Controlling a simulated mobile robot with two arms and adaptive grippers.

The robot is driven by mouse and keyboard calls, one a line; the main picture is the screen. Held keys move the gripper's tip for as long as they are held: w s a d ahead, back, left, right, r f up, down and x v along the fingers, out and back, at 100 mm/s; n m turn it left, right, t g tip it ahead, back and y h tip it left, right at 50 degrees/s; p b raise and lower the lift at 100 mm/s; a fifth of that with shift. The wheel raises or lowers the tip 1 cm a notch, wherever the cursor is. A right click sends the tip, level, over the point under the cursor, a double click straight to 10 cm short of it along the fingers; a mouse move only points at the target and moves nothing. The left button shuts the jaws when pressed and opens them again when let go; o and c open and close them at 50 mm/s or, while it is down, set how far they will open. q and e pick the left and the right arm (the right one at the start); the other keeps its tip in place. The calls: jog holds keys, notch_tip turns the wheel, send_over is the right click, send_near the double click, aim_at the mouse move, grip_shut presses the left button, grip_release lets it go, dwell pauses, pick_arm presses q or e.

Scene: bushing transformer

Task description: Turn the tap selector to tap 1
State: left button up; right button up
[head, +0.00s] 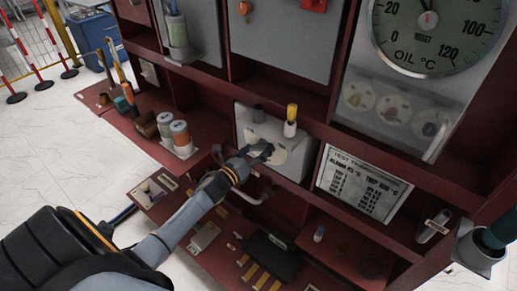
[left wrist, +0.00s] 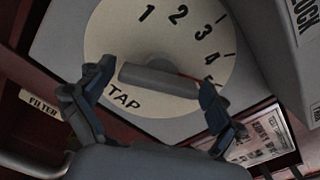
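The tap selector is a round cream dial (left wrist: 130,38) marked TAP, with numbers 1, 2, 3 and 4 visible. A grey bar knob (left wrist: 160,78) crosses its middle. The dial sits on the front of a grey box (head: 290,130) in the head view. My left gripper (left wrist: 156,76) is open, with one finger beyond each end of the knob; I cannot tell whether either touches it. In the head view the left gripper (head: 260,152) is at the dial. My right gripper is not in view.
A yellow-topped post (head: 291,121) stands on the grey box. A white text plate (head: 363,184) is to its right, below the oil gauge (head: 428,30). Capped canisters (head: 181,137) stand on the red shelf at left. A curved grey pipe (head: 245,196) runs below the box.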

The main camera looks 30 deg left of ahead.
pick_arm(q)
jog(key=c, duration=0.7)
jog(key=shift+n, duration=0.3)
jog(key=n, duration=0.4)
jog(key=shift+n, duration=0.4)
jog(key=n, duration=0.5)
jog(key=shift+r, duration=0.15)
jog(key=n+p, duration=0.1)
jog(key=n, duration=0.5)
jog(key=shift+n, duration=0.4)
jog(key=n+p, duration=0.1)
jog(key=n, duration=0.2)
jog(key=shift+n, duration=1.8)
